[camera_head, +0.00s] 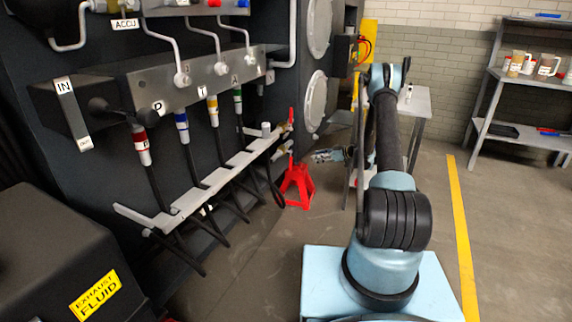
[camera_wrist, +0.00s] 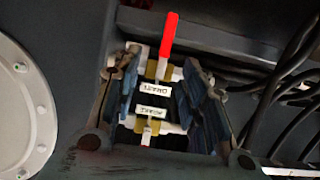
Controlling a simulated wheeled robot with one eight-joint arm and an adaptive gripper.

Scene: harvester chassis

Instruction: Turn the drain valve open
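A red lever (camera_wrist: 169,35) stands on a brass valve (camera_wrist: 158,70) in the wrist view. Below it is a second brass valve (camera_wrist: 147,127). Each has a white label, upside down and too blurred to read surely. The red lever also shows in the head view (camera_head: 291,118), at the far end of the hose rail. My gripper (camera_wrist: 162,60) is open, its fingers left and right of the valves, with nothing clearly held. The lever rises in the gap between the fingertips; I cannot tell the remaining distance. In the head view my gripper (camera_head: 326,156) is small, right of the valves.
A red jack stand (camera_head: 297,185) is on the floor below the valves. Black hoses (camera_head: 190,155) hang along the chassis, and more cross the wrist view at right (camera_wrist: 285,80). A round cover plate (camera_wrist: 22,110) is at left. Open floor (camera_head: 510,220) lies to the right.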

